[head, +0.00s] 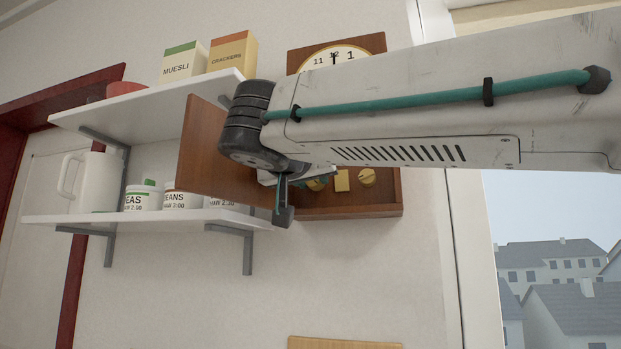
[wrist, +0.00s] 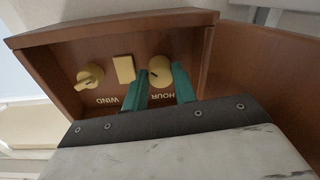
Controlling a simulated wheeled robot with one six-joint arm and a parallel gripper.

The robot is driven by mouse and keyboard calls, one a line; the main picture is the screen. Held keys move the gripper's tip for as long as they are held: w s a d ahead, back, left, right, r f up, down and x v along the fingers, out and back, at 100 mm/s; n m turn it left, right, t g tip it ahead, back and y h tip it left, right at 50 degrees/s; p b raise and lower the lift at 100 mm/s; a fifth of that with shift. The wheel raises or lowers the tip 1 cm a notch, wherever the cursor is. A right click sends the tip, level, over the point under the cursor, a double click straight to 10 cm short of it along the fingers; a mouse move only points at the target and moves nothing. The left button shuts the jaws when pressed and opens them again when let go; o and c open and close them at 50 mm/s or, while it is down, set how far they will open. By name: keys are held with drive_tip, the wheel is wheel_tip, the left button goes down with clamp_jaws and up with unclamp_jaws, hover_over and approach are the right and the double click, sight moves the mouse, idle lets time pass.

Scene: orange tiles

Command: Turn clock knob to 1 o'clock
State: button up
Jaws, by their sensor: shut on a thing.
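The brown wooden clock (head: 372,43) hangs on the wall. Its white face (head: 322,62) shows 11, 12 and 1 above my arm; the rest is hidden, so I cannot read the hour. In the wrist view, upside down, the brass HOUR knob (wrist: 160,72) sits between the two teal fingers of my gripper (wrist: 159,77), which is shut on it. The brass WIND knob (wrist: 88,78) is apart at the left, with a brass plate (wrist: 124,69) between. In the head view my gripper (head: 282,205) is at the case's lower left, its grasp mostly hidden.
The clock's wooden door (head: 200,145) stands open to the left, close to my wrist. Beyond it are an upper shelf (head: 150,105) with boxes and a lower shelf (head: 150,218) with cans and a white jug (head: 97,182). A window (head: 550,230) is at the right.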

drive_tip(key=shift+r+n+g+h, duration=0.1)
drive_tip(key=shift+n+g+h, duration=0.1)
drive_tip(key=shift+n, duration=4.8)
drive_tip(key=shift+r+n+g+h, duration=0.1)
drive_tip(key=shift+n+g+h, duration=0.1)
drive_tip(key=shift+n, duration=4.8)
drive_tip(key=o, duration=1)
drive_tip(key=shift+c, duration=0.2)
